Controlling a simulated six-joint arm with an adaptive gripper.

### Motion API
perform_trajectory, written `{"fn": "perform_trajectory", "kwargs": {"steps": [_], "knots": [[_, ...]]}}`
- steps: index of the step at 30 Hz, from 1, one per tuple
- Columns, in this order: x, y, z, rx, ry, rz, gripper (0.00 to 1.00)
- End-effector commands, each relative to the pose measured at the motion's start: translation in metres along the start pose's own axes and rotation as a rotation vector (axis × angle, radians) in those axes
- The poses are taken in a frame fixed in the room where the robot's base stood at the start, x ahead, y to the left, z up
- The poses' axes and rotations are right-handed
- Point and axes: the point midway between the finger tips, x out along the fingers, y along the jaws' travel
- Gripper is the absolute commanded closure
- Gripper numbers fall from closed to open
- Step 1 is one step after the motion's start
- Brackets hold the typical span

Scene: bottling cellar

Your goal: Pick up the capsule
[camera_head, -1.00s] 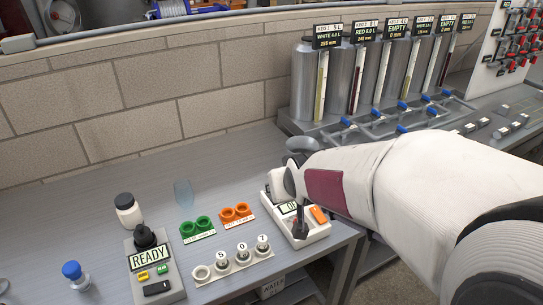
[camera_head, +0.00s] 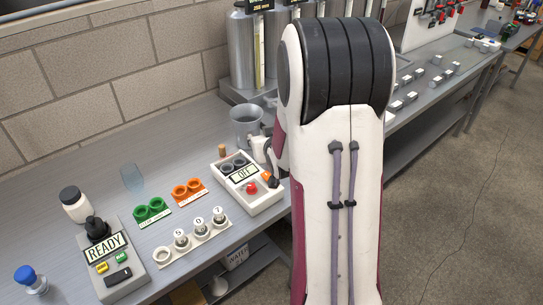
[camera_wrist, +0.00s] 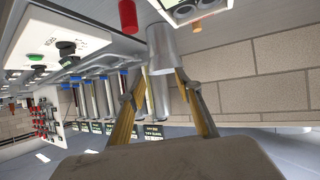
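A small red piece (camera_head: 251,187) shows at the white device with a display (camera_head: 270,203) in the head view. A red cylinder (camera_wrist: 127,14) shows at the top of the wrist view, beyond my fingers. This may be the capsule, but I cannot be sure. My gripper (camera_wrist: 159,77) has its two fingers apart with nothing held between them. A grey metal cup (camera_wrist: 161,45) shows beyond the fingertips; it also stands behind the device in the head view (camera_head: 245,121).
A tan cork-like piece (camera_head: 222,150) is by the device. Metal tanks (camera_head: 240,55) stand behind.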

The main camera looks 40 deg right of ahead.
Motion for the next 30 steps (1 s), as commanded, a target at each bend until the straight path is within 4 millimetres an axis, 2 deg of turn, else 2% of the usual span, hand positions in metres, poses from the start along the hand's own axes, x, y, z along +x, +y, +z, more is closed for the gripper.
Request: {"fn": "perform_trajectory", "kwargs": {"steps": [6,12,30], "knots": [[0.027,0.028,0.019,0.031,0.055,0.019,0.66],[0.039,0.043,0.029,0.048,0.094,0.028,0.66],[0.043,0.047,0.034,0.053,0.105,0.03,0.66]]}}
